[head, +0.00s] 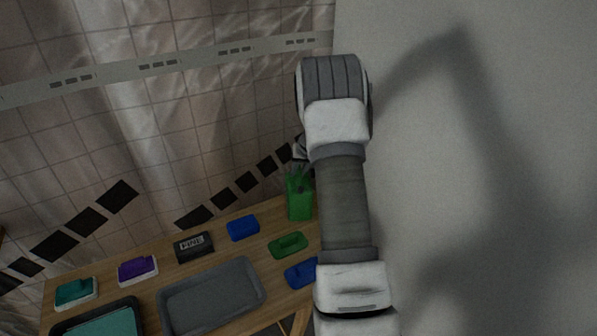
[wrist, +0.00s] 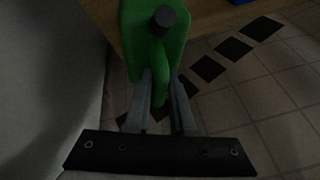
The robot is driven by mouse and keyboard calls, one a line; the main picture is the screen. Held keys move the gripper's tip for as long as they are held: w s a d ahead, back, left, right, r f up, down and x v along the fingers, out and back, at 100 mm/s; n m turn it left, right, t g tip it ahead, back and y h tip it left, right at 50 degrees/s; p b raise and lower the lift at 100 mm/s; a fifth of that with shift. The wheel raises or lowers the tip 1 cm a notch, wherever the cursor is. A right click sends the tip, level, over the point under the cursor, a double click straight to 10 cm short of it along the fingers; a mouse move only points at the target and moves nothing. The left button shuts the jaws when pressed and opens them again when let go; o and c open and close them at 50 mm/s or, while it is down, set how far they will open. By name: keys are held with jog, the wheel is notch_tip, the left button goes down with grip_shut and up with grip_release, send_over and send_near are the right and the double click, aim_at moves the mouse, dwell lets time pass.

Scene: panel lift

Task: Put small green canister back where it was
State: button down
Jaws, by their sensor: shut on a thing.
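The small green canister (head: 299,203) is at the back right part of the wooden table (head: 226,219), beside my arm. In the wrist view the green canister (wrist: 183,30) shows a black cap and a green handle between my fingers. My gripper (wrist: 160,80) is shut on that handle. In the head view my gripper (head: 301,168) is at the canister's top, partly hidden by my arm. I cannot tell whether the canister's base touches the table.
On the table are a green item (head: 288,245), two blue items (head: 242,228) (head: 301,273), a black labelled box (head: 194,247), a purple item (head: 138,269) and a teal item (head: 75,291). A grey tray (head: 260,283) lies in front. A pale wall (head: 480,200) stands right of my arm.

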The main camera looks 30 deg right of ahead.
jog(key=shift+r, duration=0.1)
jog(key=c, duration=0.8)
grip_release()
jog(key=shift+f, duration=0.2)
jog(key=shift+o, duration=0.2)
